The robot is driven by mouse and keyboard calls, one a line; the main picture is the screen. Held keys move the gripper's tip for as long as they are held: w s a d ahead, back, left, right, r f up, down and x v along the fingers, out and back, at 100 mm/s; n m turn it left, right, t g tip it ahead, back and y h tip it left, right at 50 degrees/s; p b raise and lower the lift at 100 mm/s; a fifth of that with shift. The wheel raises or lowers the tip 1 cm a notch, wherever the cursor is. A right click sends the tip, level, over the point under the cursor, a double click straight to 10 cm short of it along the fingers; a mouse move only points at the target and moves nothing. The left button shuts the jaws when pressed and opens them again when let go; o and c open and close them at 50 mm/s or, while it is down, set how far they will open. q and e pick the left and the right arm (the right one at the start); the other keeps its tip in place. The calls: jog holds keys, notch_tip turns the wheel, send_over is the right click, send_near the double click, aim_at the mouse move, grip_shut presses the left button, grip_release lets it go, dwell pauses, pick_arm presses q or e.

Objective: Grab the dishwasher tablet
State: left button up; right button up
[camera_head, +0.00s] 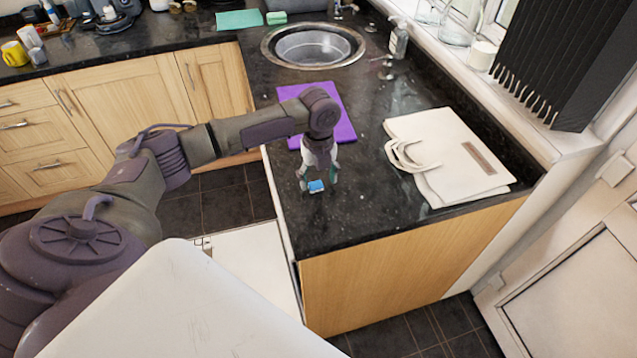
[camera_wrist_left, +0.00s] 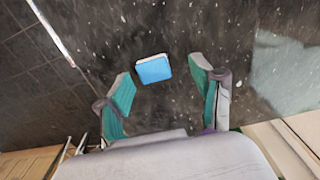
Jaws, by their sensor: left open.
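The dishwasher tablet (camera_head: 316,186) is a small blue block with a white layer, lying on the dark granite counter near its front left edge. My left gripper (camera_head: 318,182) points down over it from above. In the left wrist view the tablet (camera_wrist_left: 153,69) lies just past the fingertips, between the lines of the two green-padded fingers. The left gripper (camera_wrist_left: 162,70) is open, with a gap on both sides of the tablet. I cannot tell how high the fingertips are above the counter. My right gripper is not in view.
A purple mat (camera_head: 343,131) lies behind the gripper, partly hidden by my arm. A cream tote bag (camera_head: 455,150) lies flat to the right. A round sink (camera_head: 313,45) is at the back. The counter's front edge is close to the tablet; bare granite lies around it.

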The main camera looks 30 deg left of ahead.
pick_arm(q)
jog(key=shift+s+d+f, duration=0.1)
jog(key=shift+d+f, duration=0.05)
jog(key=shift+f, duration=0.25)
jog(key=shift+d+f, duration=0.15)
jog(key=shift+s, duration=0.1)
jog(key=shift+w+a+f, duration=0.15)
jog(key=shift+w+a, duration=0.05)
jog(key=shift+a, duration=0.1)
jog(key=shift+c, duration=0.6)
jog(key=c, duration=0.3)
jog(key=shift+c, duration=1.2)
jog(key=shift+d, duration=0.15)
jog(key=shift+c, duration=1.3)
jog(key=shift+s, duration=0.1)
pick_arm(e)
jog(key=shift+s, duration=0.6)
